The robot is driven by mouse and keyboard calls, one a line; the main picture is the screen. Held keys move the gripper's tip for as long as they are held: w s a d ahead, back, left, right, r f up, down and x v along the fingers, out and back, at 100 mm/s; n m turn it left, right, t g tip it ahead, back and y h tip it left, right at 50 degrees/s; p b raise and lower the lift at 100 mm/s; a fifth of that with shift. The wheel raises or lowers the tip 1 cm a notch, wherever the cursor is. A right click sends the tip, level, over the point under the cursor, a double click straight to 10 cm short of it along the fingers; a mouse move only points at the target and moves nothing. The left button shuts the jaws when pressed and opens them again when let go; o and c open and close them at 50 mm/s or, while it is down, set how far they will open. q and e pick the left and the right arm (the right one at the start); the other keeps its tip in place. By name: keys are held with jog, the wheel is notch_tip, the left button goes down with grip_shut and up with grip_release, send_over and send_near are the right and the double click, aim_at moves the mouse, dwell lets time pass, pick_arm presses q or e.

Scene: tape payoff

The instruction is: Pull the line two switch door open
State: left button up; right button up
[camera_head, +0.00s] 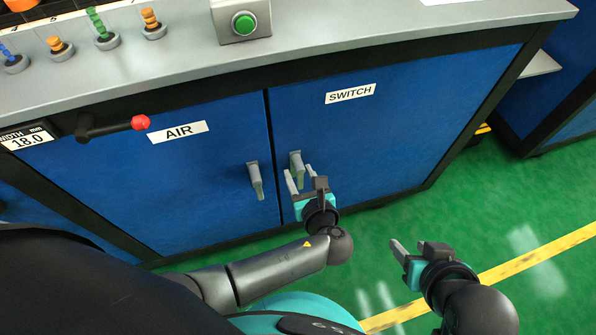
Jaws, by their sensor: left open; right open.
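The blue switch door (400,130) is the right door of the cabinet, with a white SWITCH label (350,94). It looks shut, in line with its frame. Its grey upright handle (296,166) is near the door's left edge. My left gripper (300,179) is open at the handle's lower part, with fingers pointing up at it. Whether the fingers touch the handle I cannot tell. My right gripper (410,246) is open and empty, over the green floor to the right, apart from the door.
The blue AIR door (180,165) with its own handle (255,180) is on the left. A lever with a red knob (140,122) juts out above it. A green button box (242,20) and coloured pegs stand on the grey top. Green floor (500,200) is clear at right.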

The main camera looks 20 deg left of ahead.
pick_arm(q)
jog(key=shift+c, duration=0.2)
grip_shut()
dwell(1.1)
